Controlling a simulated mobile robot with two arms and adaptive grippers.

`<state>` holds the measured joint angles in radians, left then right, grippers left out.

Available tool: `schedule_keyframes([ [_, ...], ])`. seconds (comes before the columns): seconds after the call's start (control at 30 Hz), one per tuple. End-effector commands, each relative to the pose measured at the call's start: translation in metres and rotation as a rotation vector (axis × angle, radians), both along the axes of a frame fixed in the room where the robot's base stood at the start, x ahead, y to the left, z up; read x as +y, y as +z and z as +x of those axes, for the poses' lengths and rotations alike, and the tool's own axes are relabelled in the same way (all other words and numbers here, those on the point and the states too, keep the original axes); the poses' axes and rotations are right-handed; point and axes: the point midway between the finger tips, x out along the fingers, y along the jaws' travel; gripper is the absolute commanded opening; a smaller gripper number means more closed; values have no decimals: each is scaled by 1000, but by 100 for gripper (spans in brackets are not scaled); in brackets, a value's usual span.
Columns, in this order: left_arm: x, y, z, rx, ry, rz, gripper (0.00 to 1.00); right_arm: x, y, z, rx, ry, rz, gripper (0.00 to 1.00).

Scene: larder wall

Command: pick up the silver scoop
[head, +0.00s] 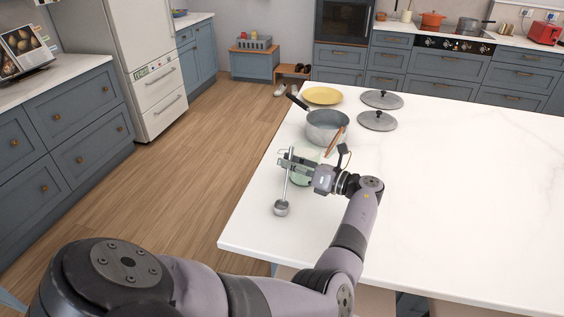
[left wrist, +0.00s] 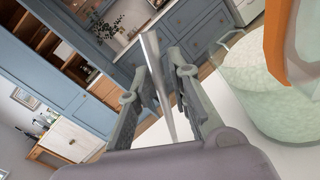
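The silver scoop (head: 281,209) is near the left edge of the white island, its cup low and its thin handle rising steeply. My left gripper (head: 287,160) is at the upper handle. In the left wrist view the handle (left wrist: 158,80) passes between the two fingers (left wrist: 157,88), which stand apart with gaps seeming to show beside it. I cannot tell whether the cup touches the counter. A pale green glass jar (head: 302,180) stands just behind the gripper, partly hidden by it; it also shows in the left wrist view (left wrist: 255,85). My right gripper is out of view.
A grey saucepan (head: 327,128) with a dark handle stands behind the jar, with a brown-handled utensil (head: 335,141) near it. A yellow plate (head: 322,96) and two grey lids (head: 377,121) lie farther back. The island's right side (head: 470,190) is clear.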

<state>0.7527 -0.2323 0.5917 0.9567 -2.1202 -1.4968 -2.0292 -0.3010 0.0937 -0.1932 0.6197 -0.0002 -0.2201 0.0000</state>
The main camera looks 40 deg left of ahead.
Motion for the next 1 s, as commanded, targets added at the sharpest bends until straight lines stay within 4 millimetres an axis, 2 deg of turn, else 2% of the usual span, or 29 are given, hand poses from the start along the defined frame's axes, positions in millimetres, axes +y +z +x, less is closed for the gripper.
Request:
schedule_keyframes([
  [0.23, 0, 0, 0, 0, 0, 0, 0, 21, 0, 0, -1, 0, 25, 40],
  [0.73, 0, 2, 0, -1, 0, 0, 0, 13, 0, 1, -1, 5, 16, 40],
  [0.87, 0, 12, 0, -2, 0, 1, 0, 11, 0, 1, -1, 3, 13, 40],
  [1.0, 0, 33, 0, -5, 2, 2, 0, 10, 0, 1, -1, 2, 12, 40],
])
